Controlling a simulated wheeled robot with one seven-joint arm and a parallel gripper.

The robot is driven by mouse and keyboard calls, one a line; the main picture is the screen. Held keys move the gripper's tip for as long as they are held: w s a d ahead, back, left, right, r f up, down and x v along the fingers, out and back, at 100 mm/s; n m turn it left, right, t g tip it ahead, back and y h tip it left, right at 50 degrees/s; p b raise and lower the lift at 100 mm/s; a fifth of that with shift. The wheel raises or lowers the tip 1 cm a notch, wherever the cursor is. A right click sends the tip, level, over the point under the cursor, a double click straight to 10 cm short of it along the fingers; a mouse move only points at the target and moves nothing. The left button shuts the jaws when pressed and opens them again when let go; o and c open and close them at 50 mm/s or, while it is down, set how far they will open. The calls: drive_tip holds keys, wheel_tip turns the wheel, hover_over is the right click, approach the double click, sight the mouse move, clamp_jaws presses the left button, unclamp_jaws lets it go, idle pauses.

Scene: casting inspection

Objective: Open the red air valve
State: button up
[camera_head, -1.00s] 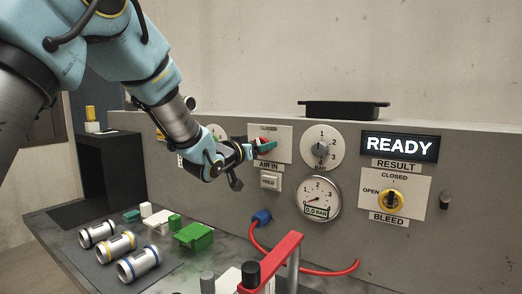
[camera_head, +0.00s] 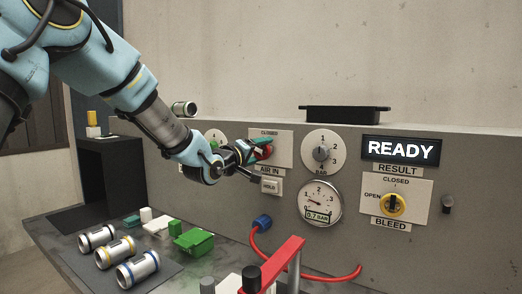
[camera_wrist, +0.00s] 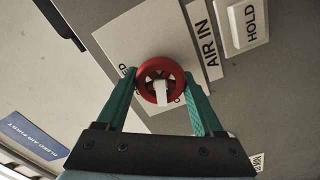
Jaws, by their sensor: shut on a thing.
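The red air valve (camera_wrist: 163,78) is a round knob with a white pointer bar, on a white plate marked CLOSED above the AIR IN label. In the head view the red valve (camera_head: 264,150) is partly hidden by my gripper. My gripper (camera_wrist: 162,88) has its green fingers on both sides of the red knob and is shut on it. In the head view my gripper (camera_head: 250,152) reaches the panel from the left. The pressure gauge (camera_head: 320,202) reads about 0.7 bar on its small display.
The HOLD button (camera_head: 271,186) sits just below AIR IN. A selector dial (camera_head: 322,151), the READY display (camera_head: 400,150) and the yellow bleed valve (camera_head: 393,204) are to the right. A red hose (camera_head: 310,272), a green block (camera_head: 194,241) and metal cylinders (camera_head: 138,269) are on the bench.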

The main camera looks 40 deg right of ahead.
drive_tip(key=shift+n+p, duration=0.35)
drive_tip(key=shift+n, duration=1.55)
drive_tip(key=o, duration=1.4)
drive_tip(key=shift+f, duration=0.1)
drive_tip(key=b+v, duration=0.2)
drive_tip(key=v, duration=0.8)
drive_tip(key=shift+a+b, duration=0.35)
drive_tip(key=shift+a, duration=0.05)
